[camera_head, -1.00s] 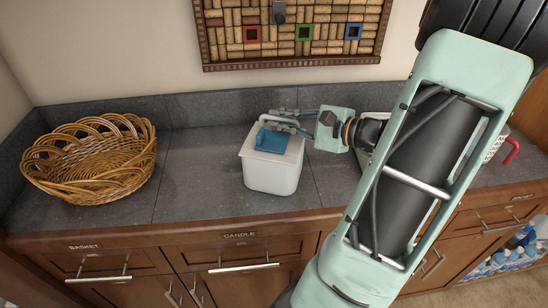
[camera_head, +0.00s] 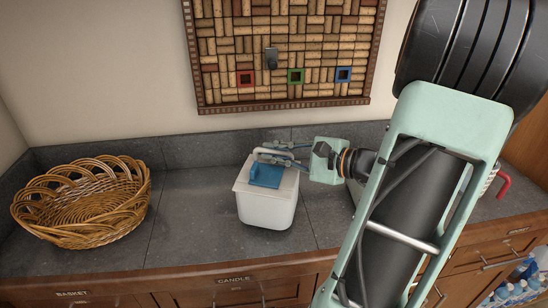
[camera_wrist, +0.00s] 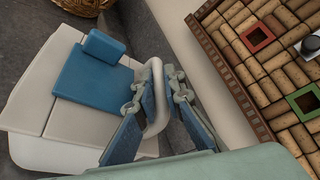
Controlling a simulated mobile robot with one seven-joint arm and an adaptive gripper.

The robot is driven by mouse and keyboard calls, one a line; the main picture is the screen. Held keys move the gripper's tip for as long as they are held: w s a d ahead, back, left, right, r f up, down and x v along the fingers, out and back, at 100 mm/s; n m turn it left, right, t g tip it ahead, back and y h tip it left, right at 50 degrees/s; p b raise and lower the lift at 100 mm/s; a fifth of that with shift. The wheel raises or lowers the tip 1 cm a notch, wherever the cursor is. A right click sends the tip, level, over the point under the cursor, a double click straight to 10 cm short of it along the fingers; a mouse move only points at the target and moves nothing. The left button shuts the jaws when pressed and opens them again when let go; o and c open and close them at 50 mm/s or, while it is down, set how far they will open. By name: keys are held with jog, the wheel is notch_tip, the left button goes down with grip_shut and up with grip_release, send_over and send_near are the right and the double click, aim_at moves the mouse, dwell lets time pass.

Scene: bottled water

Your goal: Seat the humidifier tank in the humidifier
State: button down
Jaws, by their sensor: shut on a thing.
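A white box-shaped body (camera_head: 266,211), which looks like the humidifier, stands on the counter left of my arm. On its pale top lies a blue piece (camera_head: 266,176). In the wrist view the blue piece (camera_wrist: 90,76) is a flat panel with a raised block at one end, over stepped white surfaces (camera_wrist: 35,110). A pale looped handle (camera_wrist: 155,98) rises beside it. My gripper (camera_head: 270,152) reaches in from the right above the box's back edge. In the wrist view my gripper (camera_wrist: 150,110) is shut on this handle. I cannot tell where tank and humidifier meet.
A wicker basket (camera_head: 84,203) stands at the left of the counter (camera_head: 190,220), with clear surface between it and the box. The backsplash (camera_head: 210,150) and a framed cork board (camera_head: 290,55) are behind. A red handle (camera_head: 504,185) shows at the right.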

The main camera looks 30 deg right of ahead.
jog(key=s+d+r, duration=0.2)
jog(key=s+r, duration=0.8)
jog(key=s, duration=0.3)
jog(key=shift+s+r, duration=0.2)
jog(key=shift+s, duration=0.3)
